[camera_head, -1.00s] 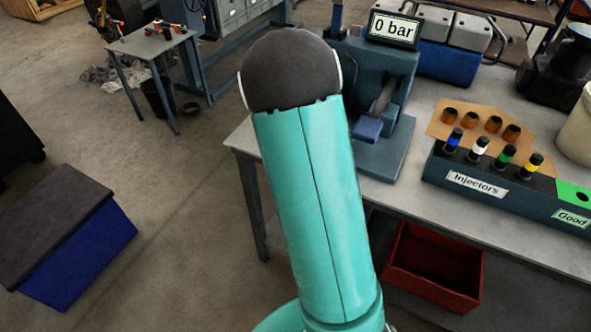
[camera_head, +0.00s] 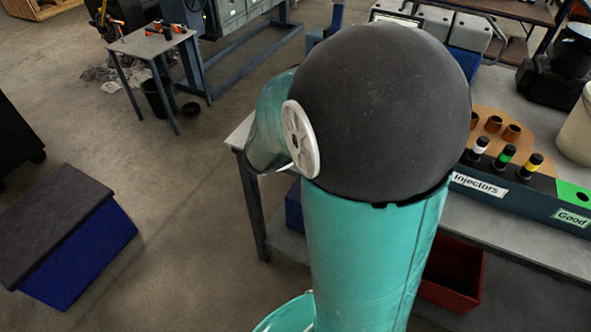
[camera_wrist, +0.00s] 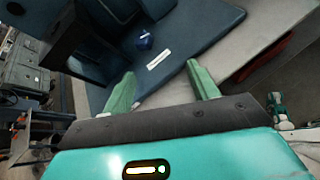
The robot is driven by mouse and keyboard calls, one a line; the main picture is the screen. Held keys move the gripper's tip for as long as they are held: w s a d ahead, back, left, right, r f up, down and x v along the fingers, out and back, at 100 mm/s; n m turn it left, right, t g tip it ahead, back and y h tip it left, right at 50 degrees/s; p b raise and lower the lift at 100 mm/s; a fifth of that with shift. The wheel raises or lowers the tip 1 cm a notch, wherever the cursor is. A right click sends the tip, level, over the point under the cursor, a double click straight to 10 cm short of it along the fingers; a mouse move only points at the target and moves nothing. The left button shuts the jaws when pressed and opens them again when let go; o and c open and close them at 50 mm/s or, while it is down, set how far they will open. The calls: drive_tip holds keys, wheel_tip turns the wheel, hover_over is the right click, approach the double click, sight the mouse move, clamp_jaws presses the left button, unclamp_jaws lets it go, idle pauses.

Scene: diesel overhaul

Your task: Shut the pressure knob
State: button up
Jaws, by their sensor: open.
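The teal pressure tester (camera_wrist: 205,22) fills the upper part of the wrist view, with a white label (camera_wrist: 158,60) on its base. A small blue part (camera_wrist: 145,40) stands on it; I cannot tell whether this is the pressure knob. My gripper (camera_wrist: 161,69) has two green fingers spread apart with nothing between them, pointing towards the tester base. In the head view my arm hides the tester almost wholly; only the top edge of its display (camera_head: 398,17) shows, and its reading is hidden. My gripper is not visible in the head view.
The workbench (camera_head: 530,245) holds an injector rack (camera_head: 505,200) with several capped injectors and a brown holder at the right. A red bin (camera_head: 455,275) sits below. A small side table (camera_head: 150,42) and a blue box (camera_head: 85,260) stand left, with open floor between.

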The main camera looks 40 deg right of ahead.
drive_tip(key=s+a+r+m+y, duration=0.2)
drive_tip(key=s+a+m+y, duration=0.1)
drive_tip(key=a+m, duration=0.3)
drive_tip(key=s+a+r+m+y, duration=0.3)
drive_tip(key=s+a+m, duration=0.1)
drive_tip(key=a+m, duration=0.1)
drive_tip(key=shift+s+a+m+y, duration=0.15)
drive_tip(key=shift+a+m+y, duration=0.25)
drive_tip(key=shift+a, duration=0.45)
drive_tip(key=shift+d+r, duration=0.1)
drive_tip(key=shift+r, duration=0.05)
